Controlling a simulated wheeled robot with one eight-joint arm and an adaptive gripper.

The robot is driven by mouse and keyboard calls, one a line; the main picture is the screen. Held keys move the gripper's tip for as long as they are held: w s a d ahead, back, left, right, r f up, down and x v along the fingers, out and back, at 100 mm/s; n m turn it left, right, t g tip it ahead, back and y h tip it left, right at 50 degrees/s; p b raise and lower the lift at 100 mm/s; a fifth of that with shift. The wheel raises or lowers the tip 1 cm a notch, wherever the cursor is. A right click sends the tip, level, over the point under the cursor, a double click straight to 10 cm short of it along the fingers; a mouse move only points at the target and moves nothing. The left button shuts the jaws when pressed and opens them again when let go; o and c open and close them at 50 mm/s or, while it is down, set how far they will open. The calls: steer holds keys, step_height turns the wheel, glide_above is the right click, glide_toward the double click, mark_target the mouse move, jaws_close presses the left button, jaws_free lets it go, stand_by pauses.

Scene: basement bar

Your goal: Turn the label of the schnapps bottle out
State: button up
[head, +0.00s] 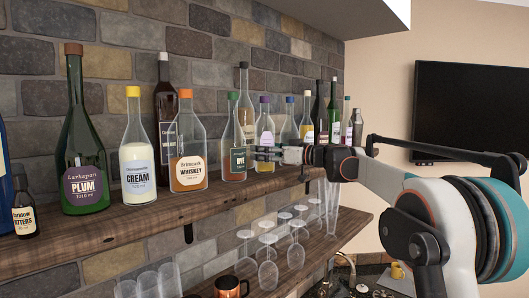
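I cannot tell which bottle is the schnapps, as no label that I can read says so. My gripper (258,153) reaches in from the right at label height, just right of the green-capped bottle's label and in front of the purple-capped bottle. Contact and finger gap are unclear.
The bottles stand close together along the upper wooden shelf (130,222), backed by a stone wall. A small bitters bottle (25,212) is at far left. Upside-down stemmed glasses (268,262) and a copper mug (229,287) are below. A dark screen (470,110) hangs at right.

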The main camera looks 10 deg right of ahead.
steer(key=shift+a+f+m+t+h+b, duration=0.1)
steer(key=shift+f+m+t+h+b, duration=0.1)
steer(key=shift+m+t+h+b, duration=0.55)
steer(key=m+t+h, duration=0.2)
steer(key=shift+s+a+r+h, duration=0.15)
steer(key=shift+h, duration=0.2)
steer(key=m+h, duration=0.1)
steer(key=m+t+h+b, duration=0.1)
steer(key=h, duration=0.1)
steer(key=shift+w+t, duration=0.2)
steer(key=shift+t, duration=0.05)
steer(key=shift+s+m+h, duration=0.1)
steer(key=shift+m+h, duration=0.35)
steer(key=shift+h, duration=0.15)
steer(key=shift+d, duration=0.2)
steer(key=shift+d, duration=0.1)
